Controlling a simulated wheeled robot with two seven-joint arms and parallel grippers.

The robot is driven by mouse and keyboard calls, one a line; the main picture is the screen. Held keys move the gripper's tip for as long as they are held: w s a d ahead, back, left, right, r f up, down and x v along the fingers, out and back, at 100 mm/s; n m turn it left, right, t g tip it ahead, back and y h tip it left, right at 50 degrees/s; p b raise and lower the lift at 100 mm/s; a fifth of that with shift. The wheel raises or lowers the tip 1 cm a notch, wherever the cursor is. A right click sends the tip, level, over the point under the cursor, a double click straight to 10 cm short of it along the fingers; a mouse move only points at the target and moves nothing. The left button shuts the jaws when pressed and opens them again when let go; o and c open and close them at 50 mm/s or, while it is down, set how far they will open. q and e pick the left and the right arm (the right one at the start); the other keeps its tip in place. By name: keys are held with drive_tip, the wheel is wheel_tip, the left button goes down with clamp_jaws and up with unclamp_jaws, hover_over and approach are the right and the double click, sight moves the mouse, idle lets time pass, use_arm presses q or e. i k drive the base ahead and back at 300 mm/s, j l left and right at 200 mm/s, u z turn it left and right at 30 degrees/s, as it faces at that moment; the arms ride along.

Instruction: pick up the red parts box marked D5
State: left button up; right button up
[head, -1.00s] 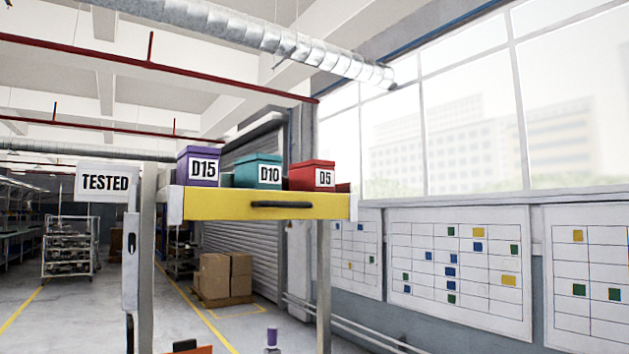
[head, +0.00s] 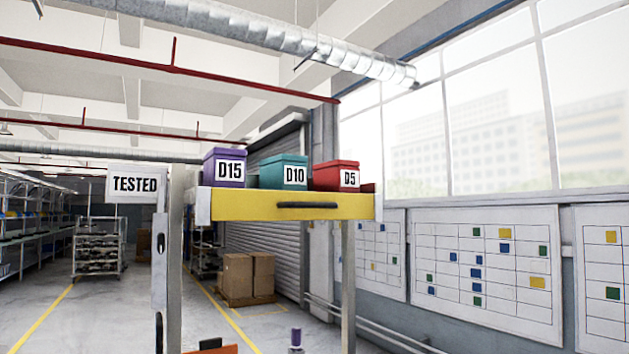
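The red parts box (head: 326,178) marked D5 stands on top of the yellow-fronted shelf (head: 240,206), at its right end. A teal box (head: 271,177) marked D10 stands to its left, and a purple box (head: 215,170) marked D15 stands left of that. The yellow front has a dark handle and sits high on grey posts. Neither of my grippers is in the head view.
A TESTED sign (head: 134,185) hangs left of the shelf post. Below, partly cut off, are a purple-topped item (head: 296,336) and an orange piece (head: 212,350). Cardboard boxes (head: 248,275) stand on a pallet behind. Open floor lies at the left.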

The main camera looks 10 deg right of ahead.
sight(337, 176)
drive_tip(key=i+l+u, duration=0.1)
drive_tip(key=l+u, duration=0.3)
drive_tip(key=i+l+u, duration=0.1)
drive_tip(key=l+u, duration=0.3)
